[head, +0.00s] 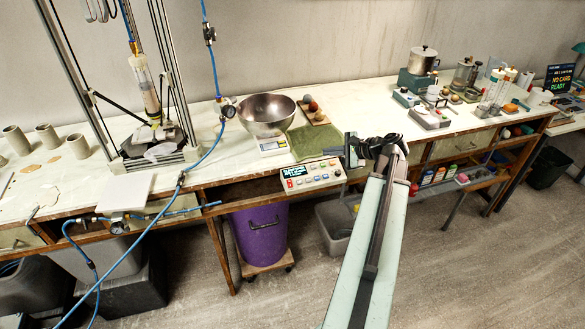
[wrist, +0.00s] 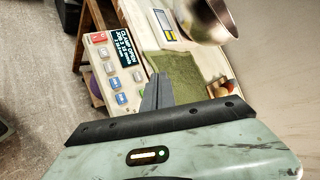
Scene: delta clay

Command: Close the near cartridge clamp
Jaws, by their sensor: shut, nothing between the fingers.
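A control panel (head: 312,174) with a lit display and several coloured buttons sits at the table's front edge. It fills the left of the wrist view (wrist: 100,60); its display (wrist: 125,47) appears to read "CLAMP OPEN". A clear cartridge (head: 146,88) with a yellow lower end stands upright in the tall metal frame at left. Its clamp is too small to make out. My gripper (head: 349,150) is just right of the panel, well right of the cartridge. In the wrist view my gripper (wrist: 158,85) is shut and empty, its fingers over the panel's edge near a green mat (wrist: 178,80).
A steel bowl (head: 266,113) on a scale stands behind the panel. A blue hose (head: 215,140) crosses in front of the frame. Clay cups (head: 47,136) stand at far left. A purple bin (head: 262,237) is below the table.

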